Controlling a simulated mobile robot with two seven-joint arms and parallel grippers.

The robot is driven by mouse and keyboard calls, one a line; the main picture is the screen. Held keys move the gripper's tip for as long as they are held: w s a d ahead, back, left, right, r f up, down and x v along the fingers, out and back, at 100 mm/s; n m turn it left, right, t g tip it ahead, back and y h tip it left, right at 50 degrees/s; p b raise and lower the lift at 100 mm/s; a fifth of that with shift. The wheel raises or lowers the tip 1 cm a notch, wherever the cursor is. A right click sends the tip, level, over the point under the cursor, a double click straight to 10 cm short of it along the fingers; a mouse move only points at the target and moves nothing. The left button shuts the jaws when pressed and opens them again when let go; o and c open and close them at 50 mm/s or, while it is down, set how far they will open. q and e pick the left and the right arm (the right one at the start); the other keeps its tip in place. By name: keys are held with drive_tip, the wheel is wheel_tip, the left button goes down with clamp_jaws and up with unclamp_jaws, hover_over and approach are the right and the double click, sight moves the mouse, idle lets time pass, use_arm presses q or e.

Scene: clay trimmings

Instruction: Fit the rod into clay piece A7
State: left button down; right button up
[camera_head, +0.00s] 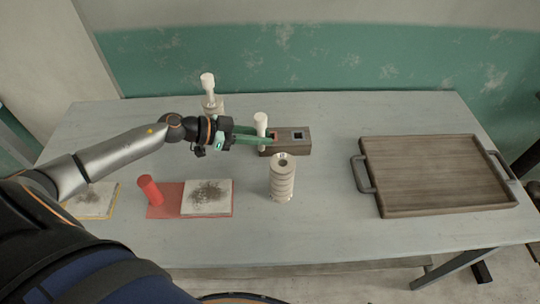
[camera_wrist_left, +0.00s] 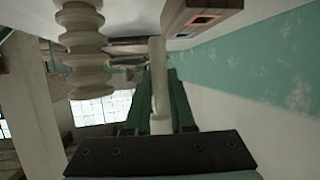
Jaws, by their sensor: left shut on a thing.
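A pale rod (camera_head: 261,122) with a thicker top stands upright between the green fingers of my left gripper (camera_head: 263,136). The rod (camera_wrist_left: 158,88) also shows between the fingers in the left wrist view. The gripper is shut on it, at the left end of a wooden block. A ribbed pale clay piece (camera_head: 282,182) with a dark hole in its top stands upright in front of the block, apart from the rod; it also shows in the left wrist view (camera_wrist_left: 82,45). Another pale clay piece (camera_head: 212,103) with a white rod-like top (camera_head: 207,83) stands behind my gripper. I cannot read any A7 label.
The wooden block (camera_head: 298,149) has a red-edged and a dark square opening. A red cylinder (camera_head: 150,189) is on a red mat (camera_head: 161,211) beside a speckled pale slab (camera_head: 207,198). A handled wooden tray (camera_head: 436,174) lies at right. The table is clear between clay piece and tray.

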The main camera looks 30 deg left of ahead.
use_arm(q)
wheel_tip(320, 180, down, 8)
drive_tip(key=shift+r+b, duration=0.25)
drive_tip(key=shift+b, duration=0.55)
drive_tip(key=shift+f, duration=0.1)
drive_tip(key=c, duration=1)
unclamp_jaws()
drive_tip(key=shift+c, duration=0.2)
